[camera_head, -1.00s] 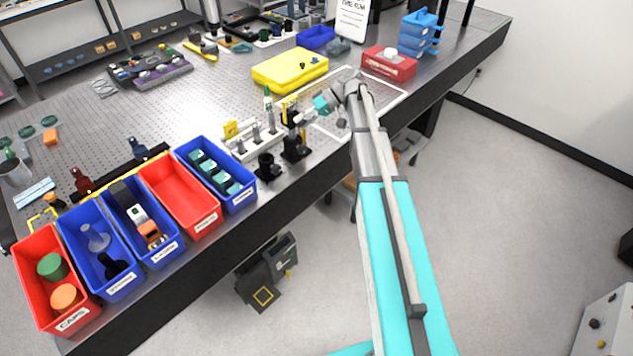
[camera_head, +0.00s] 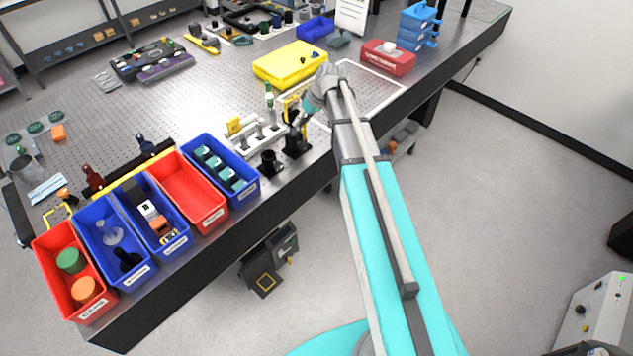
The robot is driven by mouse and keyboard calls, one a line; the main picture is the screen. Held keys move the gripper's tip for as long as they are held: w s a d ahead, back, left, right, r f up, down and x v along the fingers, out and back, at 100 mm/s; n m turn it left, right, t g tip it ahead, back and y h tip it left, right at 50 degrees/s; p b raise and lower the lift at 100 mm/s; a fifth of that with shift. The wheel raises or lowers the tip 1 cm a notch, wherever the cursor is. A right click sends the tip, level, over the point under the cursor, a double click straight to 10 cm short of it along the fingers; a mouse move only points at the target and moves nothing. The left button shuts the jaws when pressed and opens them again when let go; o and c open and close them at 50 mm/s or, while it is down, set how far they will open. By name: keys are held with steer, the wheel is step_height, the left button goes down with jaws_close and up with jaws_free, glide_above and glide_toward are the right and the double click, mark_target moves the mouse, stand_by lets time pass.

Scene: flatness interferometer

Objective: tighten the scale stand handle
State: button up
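A small black stand (camera_head: 297,147) stands near the front edge of the perforated metal table (camera_head: 208,100), with a yellow part (camera_head: 291,108) just behind it. It may be the scale stand, but its handle is too small to tell apart. My gripper (camera_head: 302,118) is at the top of this stand, pointing down and left. The fingers are small and partly merge with the stand, so I cannot tell whether they touch it or are open or shut.
A short black holder (camera_head: 270,162) and a white rack (camera_head: 257,138) stand left of the black stand. Blue and red bins, including an empty red bin (camera_head: 187,190), line the front edge. A yellow case (camera_head: 290,62) and a red box (camera_head: 388,57) lie behind.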

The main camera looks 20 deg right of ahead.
steer(key=h, duration=0.1)
steer(key=t+h, duration=0.1)
steer(key=shift+s+a+r+n+t+h+p, duration=0.1)
steer(key=shift+a+r+n+t+h+p, duration=0.05)
steer(key=shift+n+t+h+p, duration=0.2)
steer(key=shift+r+p, duration=0.5)
steer(key=d+p+v, duration=0.1)
steer(key=p+v, duration=1.1)
steer(key=v, duration=0.1)
steer(key=s+a+f+m+g+h+b, duration=0.1)
steer(key=s+a+f+m+g+b, duration=0.1)
steer(key=s+f+b, duration=0.6)
steer(key=s+a+f+m+g+h+b, duration=0.1)
steer(key=s+a+f+m+g+b, duration=0.1)
steer(key=s+f+b, duration=0.6)
steer(key=shift+s+a+f+m+b, duration=0.35)
steer(key=shift+s+a+f+m, duration=0.2)
steer(key=shift+s+f+m, duration=0.5)
